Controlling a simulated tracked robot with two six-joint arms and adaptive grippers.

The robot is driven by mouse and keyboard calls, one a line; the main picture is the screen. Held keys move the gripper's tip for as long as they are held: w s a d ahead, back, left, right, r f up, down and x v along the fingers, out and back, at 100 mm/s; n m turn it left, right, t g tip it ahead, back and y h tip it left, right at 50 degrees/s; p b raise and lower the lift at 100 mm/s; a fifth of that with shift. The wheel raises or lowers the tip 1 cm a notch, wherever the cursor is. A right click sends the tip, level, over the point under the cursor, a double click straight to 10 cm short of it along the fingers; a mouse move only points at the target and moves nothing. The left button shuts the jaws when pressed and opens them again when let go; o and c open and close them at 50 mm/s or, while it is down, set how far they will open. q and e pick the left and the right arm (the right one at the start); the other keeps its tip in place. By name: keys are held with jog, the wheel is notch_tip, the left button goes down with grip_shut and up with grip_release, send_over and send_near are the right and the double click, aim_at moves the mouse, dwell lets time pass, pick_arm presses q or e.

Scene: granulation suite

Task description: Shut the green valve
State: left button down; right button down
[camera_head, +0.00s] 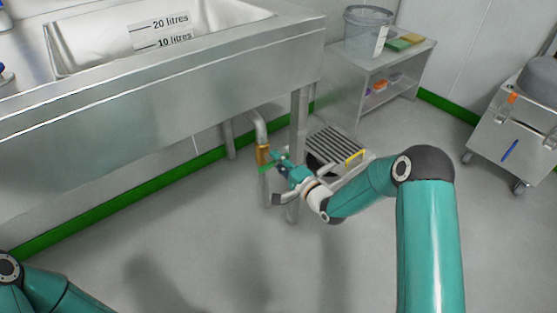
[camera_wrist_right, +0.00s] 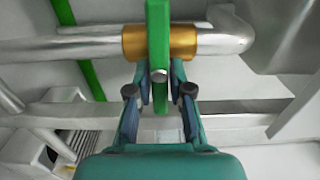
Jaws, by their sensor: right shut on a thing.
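The green valve has a brass body (camera_head: 263,154) on a steel pipe under the sink, left of a sink leg. In the right wrist view the brass body (camera_wrist_right: 184,42) sits on the pipe, and the green lever (camera_wrist_right: 158,38) lies crosswise over it. My right gripper (camera_head: 276,161) is at the valve. In the right wrist view its fingers (camera_wrist_right: 160,76) are shut on the lever's near end, one on each side. In the head view the gripper partly hides the lever. Part of my left arm shows at lower left; its gripper is out of view.
The steel sink (camera_head: 160,85) overhangs the valve. Its leg (camera_head: 298,140) stands close to my right gripper. A slatted step (camera_head: 333,146) is just behind. A wheeled cart (camera_head: 512,135) is far right. The floor in front is clear.

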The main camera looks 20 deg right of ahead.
jog(key=shift+d+f+m, duration=0.15)
jog(key=shift+f+m, duration=0.05)
jog(key=shift+m, duration=0.1)
jog(key=c, duration=1.1)
grip_release()
jog(key=shift+c, duration=0.2)
jog(key=shift+o, duration=0.3)
jog(key=shift+r, duration=0.1)
jog(key=v, duration=1.2)
jog(key=shift+a, duration=0.2)
